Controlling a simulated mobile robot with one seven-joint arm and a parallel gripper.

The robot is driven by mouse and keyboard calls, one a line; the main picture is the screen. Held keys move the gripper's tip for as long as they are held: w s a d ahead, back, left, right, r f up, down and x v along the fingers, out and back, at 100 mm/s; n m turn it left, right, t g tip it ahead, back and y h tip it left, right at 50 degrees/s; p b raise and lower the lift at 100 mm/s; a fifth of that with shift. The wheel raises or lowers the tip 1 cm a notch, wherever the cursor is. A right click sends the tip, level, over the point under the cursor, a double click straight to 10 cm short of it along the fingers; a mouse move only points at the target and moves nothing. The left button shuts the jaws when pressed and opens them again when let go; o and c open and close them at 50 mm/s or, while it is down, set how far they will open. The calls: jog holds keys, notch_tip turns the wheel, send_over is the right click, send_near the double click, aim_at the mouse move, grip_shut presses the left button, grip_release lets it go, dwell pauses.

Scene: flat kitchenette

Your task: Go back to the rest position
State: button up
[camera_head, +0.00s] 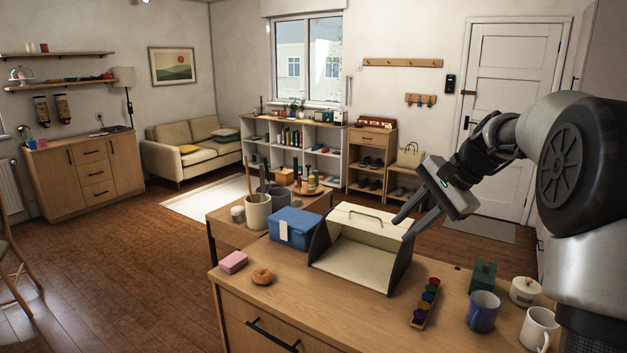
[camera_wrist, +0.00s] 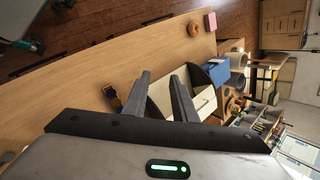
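My gripper (camera_head: 414,213) is raised over the wooden counter (camera_head: 330,318), beside the upper right side of a cream bread box (camera_head: 356,262) with dark side walls. Its two fingers are apart with nothing between them. In the wrist view the gripper (camera_wrist: 161,82) shows the same gap, with the bread box (camera_wrist: 203,100) beyond the fingers. The front of the box is open, its handled cover is up on top, and the part of the inside that I see is empty. Whether a finger touches the box is unclear; they look apart.
A bagel (camera_head: 262,277), a pink block (camera_head: 233,262) and a blue box (camera_head: 294,228) are left of the bread box. A strip of colored pieces (camera_head: 426,303), a blue mug (camera_head: 482,311), a white mug (camera_head: 538,329) and a lidded jar (camera_head: 525,291) are right, below my arm.

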jog(key=s+a+n+h+p, duration=0.1)
jog(key=s+n, duration=0.3)
jog(key=s, duration=0.6)
jog(key=s+a+r+n+t+h+p, duration=0.1)
jog(key=s+a+n+h, duration=0.1)
jog(key=s, duration=0.9)
jog(key=s+a+n+h+p, duration=0.1)
jog(key=s+a+n+h, duration=0.1)
jog(key=s+n, duration=0.4)
jog(key=s+a, duration=0.1)
jog(key=s, duration=0.4)
jog(key=shift+a+r+t+h, duration=0.15)
jog(key=shift+r+t+h, duration=0.05)
jog(key=shift+t+h, duration=0.1)
